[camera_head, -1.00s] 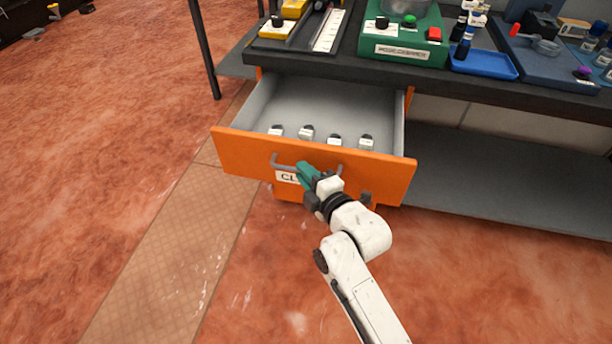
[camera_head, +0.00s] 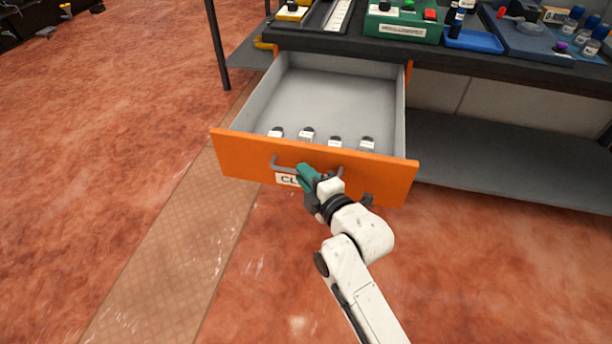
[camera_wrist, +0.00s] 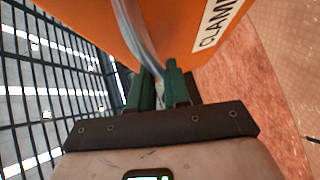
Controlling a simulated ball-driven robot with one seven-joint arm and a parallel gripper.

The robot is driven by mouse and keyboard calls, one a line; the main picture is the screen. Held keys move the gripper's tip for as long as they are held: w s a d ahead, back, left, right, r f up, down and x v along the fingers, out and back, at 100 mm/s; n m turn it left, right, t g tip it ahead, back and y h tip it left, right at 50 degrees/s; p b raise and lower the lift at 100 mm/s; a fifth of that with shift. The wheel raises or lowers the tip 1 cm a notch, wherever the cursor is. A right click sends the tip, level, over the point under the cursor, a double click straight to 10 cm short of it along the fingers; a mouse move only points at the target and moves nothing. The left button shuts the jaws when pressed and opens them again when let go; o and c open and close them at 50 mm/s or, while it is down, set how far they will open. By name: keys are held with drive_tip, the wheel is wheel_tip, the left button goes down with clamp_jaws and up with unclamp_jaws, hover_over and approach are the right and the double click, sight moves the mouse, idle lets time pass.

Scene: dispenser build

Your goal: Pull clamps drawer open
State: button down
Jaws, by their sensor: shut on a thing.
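The clamps drawer (camera_head: 235,156) has an orange front and a grey inside, and it stands well out from under the dark bench. Several small white and black pieces (camera_head: 307,135) sit inside, just behind the front. A grey bar handle (camera_head: 282,164) is on the front, by a white label partly hidden by my gripper. My gripper (camera_head: 305,172) has green fingers and is shut on the handle. In the wrist view the fingers (camera_wrist: 160,85) close around the handle (camera_wrist: 137,35), and the label reading "CLAM" (camera_wrist: 217,22) shows on the orange front.
The bench top (camera_head: 350,46) carries a green device (camera_head: 402,28), a blue tray (camera_head: 472,40) and a dark blue board with bottles at right. A grey lower shelf (camera_head: 480,160) lies right of the drawer. The reddish floor in front is clear.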

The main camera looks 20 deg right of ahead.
drive_tip(key=shift+f, duration=0.1)
drive_tip(key=c, duration=1.2)
unclamp_jaws()
drive_tip(key=shift+o, duration=0.2)
drive_tip(key=v, duration=1.1)
drive_tip(key=shift+p, duration=0.35)
drive_tip(key=s+d+m+g+h+p, duration=0.1)
drive_tip(key=s+d+m+g+p, duration=0.1)
drive_tip(key=s+m+g, duration=0.3)
drive_tip(key=s+d+f+m+g+h+p, duration=0.1)
drive_tip(key=s+m+g+p, duration=0.4)
drive_tip(key=s, duration=0.6)
drive_tip(key=s+d+f+m+g+h+p, duration=0.1)
drive_tip(key=s+d+m+g+p, duration=0.3)
drive_tip(key=s+m, duration=0.4)
drive_tip(key=shift+s+m+g, duration=0.4)
drive_tip(key=shift+s+g, duration=0.2)
drive_tip(key=shift+s, duration=0.05)
